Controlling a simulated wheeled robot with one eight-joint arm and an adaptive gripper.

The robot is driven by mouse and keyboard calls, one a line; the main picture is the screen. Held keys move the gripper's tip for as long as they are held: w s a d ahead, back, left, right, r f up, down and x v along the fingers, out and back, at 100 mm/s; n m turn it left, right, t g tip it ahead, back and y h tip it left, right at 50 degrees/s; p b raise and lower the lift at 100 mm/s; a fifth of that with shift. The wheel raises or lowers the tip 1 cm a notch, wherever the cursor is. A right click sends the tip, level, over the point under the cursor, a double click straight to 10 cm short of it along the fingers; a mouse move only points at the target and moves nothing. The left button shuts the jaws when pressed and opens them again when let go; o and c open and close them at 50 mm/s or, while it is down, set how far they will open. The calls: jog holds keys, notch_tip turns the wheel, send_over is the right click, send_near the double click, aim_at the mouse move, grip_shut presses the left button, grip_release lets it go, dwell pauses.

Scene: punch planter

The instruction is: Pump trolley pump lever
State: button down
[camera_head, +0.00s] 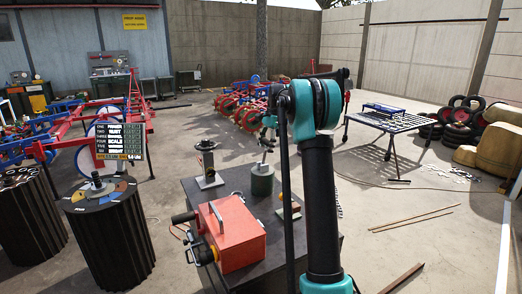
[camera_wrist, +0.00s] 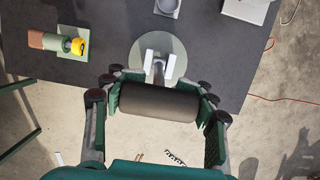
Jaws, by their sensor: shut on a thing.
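The pump lever's dark cylindrical handle (camera_wrist: 160,101) lies across the wrist view between the fingers of my gripper (camera_wrist: 160,103). The fingers are shut on the handle. A short metal rod (camera_wrist: 158,72) runs from the handle to a pale clamp over a round grey-green pump body (camera_wrist: 176,48). In the head view the pump body (camera_head: 262,181) is a green cylinder on the dark trolley top (camera_head: 190,191). My gripper cannot be made out in the head view, where my arm covers the area right of the pump.
A red box (camera_head: 238,235) and a grey stand (camera_head: 209,181) are on the trolley. A small block with a yellow part (camera_wrist: 78,47) is left of the pump in the wrist view. Dark ribbed drums (camera_head: 110,240) stand left.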

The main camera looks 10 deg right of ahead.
jog(key=shift+w+d, duration=0.25)
jog(key=shift+d, duration=0.6)
dwell(0.7)
jog(key=shift+w, duration=0.1)
dwell(0.6)
jog(key=shift+c, duration=2.4)
grip_release()
jog(key=shift+f, duration=0.1)
jog(key=s+v, duration=0.1)
jog(key=v, duration=1.1)
jog(key=shift+w, duration=0.35)
